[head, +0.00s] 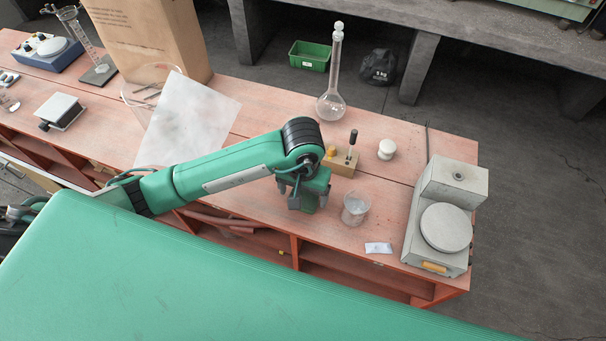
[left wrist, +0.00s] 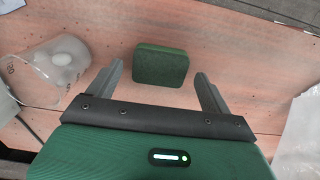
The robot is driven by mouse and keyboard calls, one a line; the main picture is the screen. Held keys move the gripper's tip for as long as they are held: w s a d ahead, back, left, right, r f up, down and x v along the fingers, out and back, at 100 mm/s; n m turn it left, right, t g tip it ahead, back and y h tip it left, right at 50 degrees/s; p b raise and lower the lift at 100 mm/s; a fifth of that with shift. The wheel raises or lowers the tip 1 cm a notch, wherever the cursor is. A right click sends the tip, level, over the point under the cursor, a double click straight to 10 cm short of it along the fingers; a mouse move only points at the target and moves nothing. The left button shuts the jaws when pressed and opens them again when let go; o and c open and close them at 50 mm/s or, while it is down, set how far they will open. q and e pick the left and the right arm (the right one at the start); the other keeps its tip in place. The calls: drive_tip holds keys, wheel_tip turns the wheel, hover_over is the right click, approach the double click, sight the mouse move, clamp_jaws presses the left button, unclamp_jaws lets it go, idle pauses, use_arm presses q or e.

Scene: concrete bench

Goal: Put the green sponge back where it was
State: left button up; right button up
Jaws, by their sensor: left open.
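The green sponge (left wrist: 161,65) lies on the reddish wooden bench top in the left wrist view. It is just beyond and between the two fingertips, apart from both fingers as far as I can tell. My left gripper (head: 304,204) points down over the bench, open and empty. Its two spread fingers also show in the wrist view. In the head view the sponge does not show; my arm and gripper cover that spot. My right gripper is not in view.
A glass beaker (head: 356,208) stands close to the right of my gripper, with a small wooden block with a stopper (head: 341,164) behind. A tall flask (head: 331,105), white jar (head: 387,149), grey balance (head: 421,251) and small packet (head: 378,248) stand around. A translucent sheet (head: 190,118) leans left.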

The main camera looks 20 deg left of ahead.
sight(303, 198)
use_arm(q)
wheel_tip(303, 198, up, 10)
drive_tip(key=b, duration=0.2)
idle(0.3)
idle(0.4)
